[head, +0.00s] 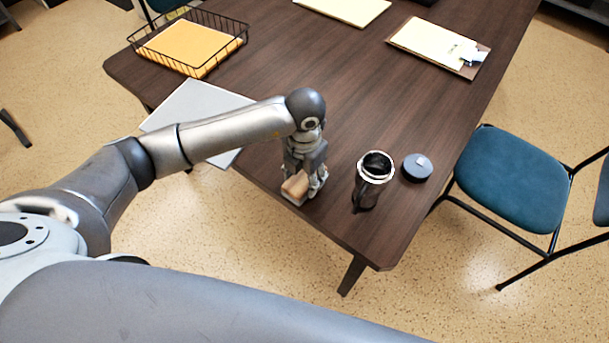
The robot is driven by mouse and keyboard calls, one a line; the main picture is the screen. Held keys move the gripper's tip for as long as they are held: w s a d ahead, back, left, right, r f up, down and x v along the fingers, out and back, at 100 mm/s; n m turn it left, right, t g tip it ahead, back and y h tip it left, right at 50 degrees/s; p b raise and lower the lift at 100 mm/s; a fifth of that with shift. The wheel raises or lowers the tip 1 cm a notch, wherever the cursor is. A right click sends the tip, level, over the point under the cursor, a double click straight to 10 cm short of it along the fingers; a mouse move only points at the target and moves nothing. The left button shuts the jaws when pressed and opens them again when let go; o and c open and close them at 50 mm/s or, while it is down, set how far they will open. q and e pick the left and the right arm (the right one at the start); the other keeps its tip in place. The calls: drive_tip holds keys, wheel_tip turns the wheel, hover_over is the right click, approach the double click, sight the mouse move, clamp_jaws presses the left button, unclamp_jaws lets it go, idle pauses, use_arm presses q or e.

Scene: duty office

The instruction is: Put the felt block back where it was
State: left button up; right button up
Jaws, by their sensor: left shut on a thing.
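My left gripper (304,188) points down over the near edge of the dark wooden table (345,120). It is shut on a small tan block (295,186), which I take to be the felt block. The fingers and palm hide part of the block. I cannot tell whether the block touches the tabletop or hangs just above it. My right gripper is not in view.
An open dark tumbler (367,192) stands right of my left gripper, with a round blue-grey lid (417,167) beside it. A grey folder (190,107) lies under my forearm. A wire basket (222,53) and a clipboard (478,62) lie farther back. The table's middle is clear.

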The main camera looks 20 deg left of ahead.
sight(304, 176)
use_arm(q)
drive_tip(key=shift+f, duration=0.4)
drive_tip(key=shift+f, duration=0.1)
drive_tip(key=shift+f, duration=0.15)
drive_tip(key=o, duration=1)
drive_tip(key=shift+r, duration=0.25)
wheel_tip(304, 176, up, 12)
drive_tip(key=b, duration=0.1)
